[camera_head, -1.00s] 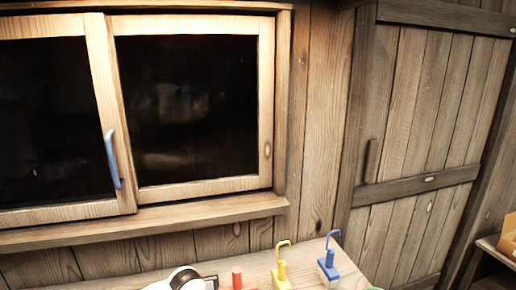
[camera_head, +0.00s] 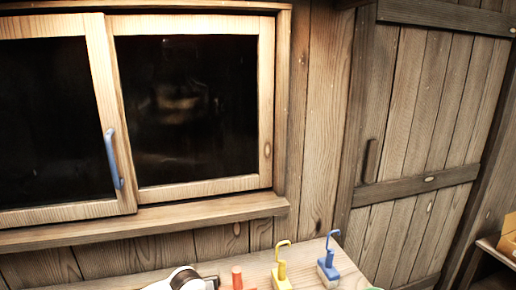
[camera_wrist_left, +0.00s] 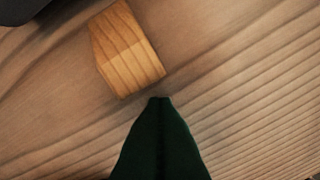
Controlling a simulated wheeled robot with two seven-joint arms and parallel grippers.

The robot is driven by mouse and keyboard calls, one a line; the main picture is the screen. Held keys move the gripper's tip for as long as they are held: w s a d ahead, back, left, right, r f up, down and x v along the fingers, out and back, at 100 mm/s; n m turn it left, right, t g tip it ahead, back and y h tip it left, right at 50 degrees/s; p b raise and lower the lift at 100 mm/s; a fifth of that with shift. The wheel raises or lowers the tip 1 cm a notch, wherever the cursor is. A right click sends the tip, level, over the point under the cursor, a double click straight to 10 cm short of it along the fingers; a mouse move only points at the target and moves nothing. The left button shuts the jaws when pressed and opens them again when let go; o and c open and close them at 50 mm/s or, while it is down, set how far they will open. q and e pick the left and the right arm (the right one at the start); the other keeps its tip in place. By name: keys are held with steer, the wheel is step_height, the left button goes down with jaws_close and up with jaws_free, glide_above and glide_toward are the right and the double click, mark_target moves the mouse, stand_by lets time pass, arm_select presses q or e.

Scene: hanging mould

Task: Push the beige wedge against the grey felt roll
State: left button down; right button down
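The beige wedge (camera_wrist_left: 127,52), a wood-grained block with a sloped face, lies on the wooden tabletop in the left wrist view, up and left of centre. My left gripper (camera_wrist_left: 160,100) comes in from below with dark green fingers pressed together and nothing visible between them. Its tip is just below the wedge's lower right corner, with a small gap in the picture. A dark grey rounded thing (camera_wrist_left: 22,8) is cut off at the upper left corner; it may be the grey felt roll, but I cannot tell. The wedge cannot be made out in the head view.
A window (camera_head: 185,110) and a plank door (camera_head: 425,150) are behind. Bare wood lies right of the wedge.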

arm_select(q)
steer(key=shift+w+a, duration=0.1)
steer(key=shift+w, duration=0.25)
stand_by(0.3)
steer(key=shift+w+a+b, duration=0.25)
steer(key=shift+w, duration=0.6)
steer(key=shift+w+a+b, duration=0.2)
steer(key=shift+w+a, duration=0.05)
steer(key=shift+w, duration=0.55)
steer(key=shift+s+d+r+p, duration=0.1)
steer(key=shift+s+r+p, duration=0.15)
steer(key=shift+p, duration=0.4)
steer(key=shift+s+d+r+p, duration=0.15)
steer(key=shift+s+d+p, duration=0.1)
steer(key=shift+s+p, duration=0.8)
steer(key=shift+s+d+r+p, duration=0.2)
steer(key=shift+s+p, duration=0.5)
steer(key=shift+p, duration=0.5)
step_height(320, 180, up, 7)
steer(key=s+p, duration=0.1)
steer(key=p, duration=0.5)
steer(key=shift+s+d, duration=0.3)
steer(key=shift+s, duration=0.1)
steer(key=shift+f, duration=0.1)
